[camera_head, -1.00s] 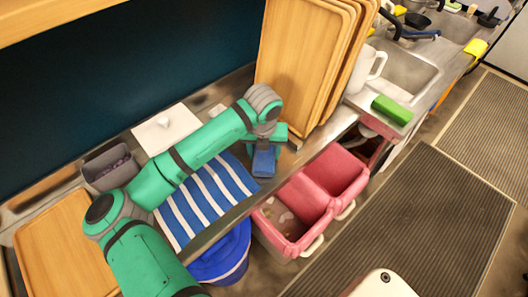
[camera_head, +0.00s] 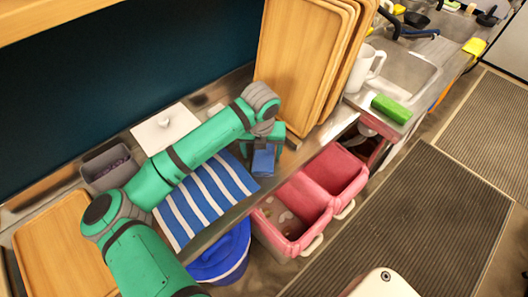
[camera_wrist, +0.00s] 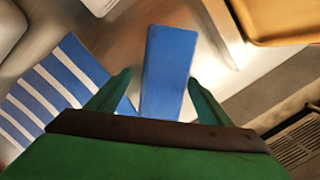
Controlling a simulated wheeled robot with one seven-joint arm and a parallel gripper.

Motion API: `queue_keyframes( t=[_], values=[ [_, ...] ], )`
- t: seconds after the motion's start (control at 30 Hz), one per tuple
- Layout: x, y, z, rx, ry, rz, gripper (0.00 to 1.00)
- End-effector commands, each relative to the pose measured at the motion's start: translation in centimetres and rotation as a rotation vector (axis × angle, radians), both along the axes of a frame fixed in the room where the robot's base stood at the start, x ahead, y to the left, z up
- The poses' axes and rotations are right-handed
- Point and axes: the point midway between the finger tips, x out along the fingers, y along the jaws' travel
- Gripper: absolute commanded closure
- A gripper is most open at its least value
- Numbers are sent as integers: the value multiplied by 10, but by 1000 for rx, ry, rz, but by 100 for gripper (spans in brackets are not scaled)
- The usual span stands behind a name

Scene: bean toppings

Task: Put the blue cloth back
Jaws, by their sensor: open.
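A small folded blue cloth (camera_head: 263,161) lies on the steel counter near its front edge, right of a blue-and-white striped cloth (camera_head: 208,197). In the wrist view the plain blue cloth (camera_wrist: 168,70) shows as a narrow block, and the striped cloth (camera_wrist: 58,88) lies to its left. My gripper (camera_wrist: 158,86) is open, with one finger on each side of the plain blue cloth. I cannot tell whether the fingers touch it. In the head view my gripper (camera_head: 263,146) is right above the cloth and partly hides it.
Wooden trays (camera_head: 300,65) stand upright just right of my gripper. A white lidded box (camera_head: 166,128) and a grey bin (camera_head: 110,166) are at the back left. Pink bins (camera_head: 318,200) and a blue bucket (camera_head: 222,255) stand below the counter edge. A green sponge (camera_head: 391,108) lies near the sink.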

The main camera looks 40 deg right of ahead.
Motion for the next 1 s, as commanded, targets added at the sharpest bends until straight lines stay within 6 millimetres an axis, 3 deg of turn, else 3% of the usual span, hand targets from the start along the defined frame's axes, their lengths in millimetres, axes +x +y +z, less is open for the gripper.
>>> queue_keyframes(
  t=[0.53, 0.7, 1.0],
  values=[
    [-13, 6, 99, -10, -2, -9, 27],
    [-15, 7, 114, -9, -2, -9, 27],
    [-16, 7, 118, -9, 0, -9, 27]
  ],
)
